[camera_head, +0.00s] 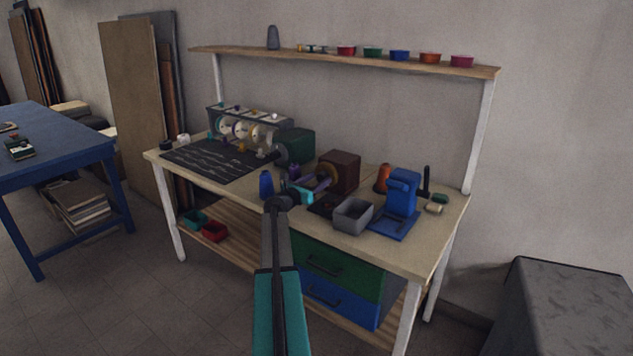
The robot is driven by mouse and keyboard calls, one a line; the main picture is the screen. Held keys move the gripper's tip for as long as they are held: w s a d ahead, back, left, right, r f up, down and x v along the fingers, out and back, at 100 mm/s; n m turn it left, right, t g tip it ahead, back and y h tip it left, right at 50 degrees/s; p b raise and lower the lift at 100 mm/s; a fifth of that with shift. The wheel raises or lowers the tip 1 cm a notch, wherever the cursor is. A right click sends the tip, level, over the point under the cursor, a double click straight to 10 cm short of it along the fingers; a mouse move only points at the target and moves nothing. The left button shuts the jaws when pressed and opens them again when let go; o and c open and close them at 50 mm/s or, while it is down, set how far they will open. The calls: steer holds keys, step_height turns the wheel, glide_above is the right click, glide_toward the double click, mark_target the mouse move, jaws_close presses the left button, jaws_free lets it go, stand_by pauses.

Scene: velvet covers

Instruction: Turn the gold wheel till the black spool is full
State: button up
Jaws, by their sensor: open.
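A brown box-shaped machine (342,170) stands on the workbench (440,232), right of its middle. A gold ring-shaped wheel (328,174) shows on its left side, partly hidden by my gripper. My gripper (318,184) is open at the end of my teal arm, just in front of the gold wheel. At this size I cannot tell whether its fingers touch the wheel. I cannot make out the black spool or how full it is; a dark base lies below the brown machine, partly behind my gripper.
A grey bin (352,216) and a blue press-like device (402,200) stand close to the right. A machine with white discs (245,130) and a black mat (212,160) fill the left side.

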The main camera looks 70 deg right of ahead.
steer(key=c, duration=1.1)
steer(key=shift+o, duration=0.2)
steer(key=shift+s+a, duration=0.1)
steer(key=shift+a, duration=0.1)
steer(key=shift+d, duration=0.15)
steer(key=shift+d+m+b, duration=0.1)
steer(key=shift+m+b, duration=0.4)
steer(key=shift+b, duration=0.2)
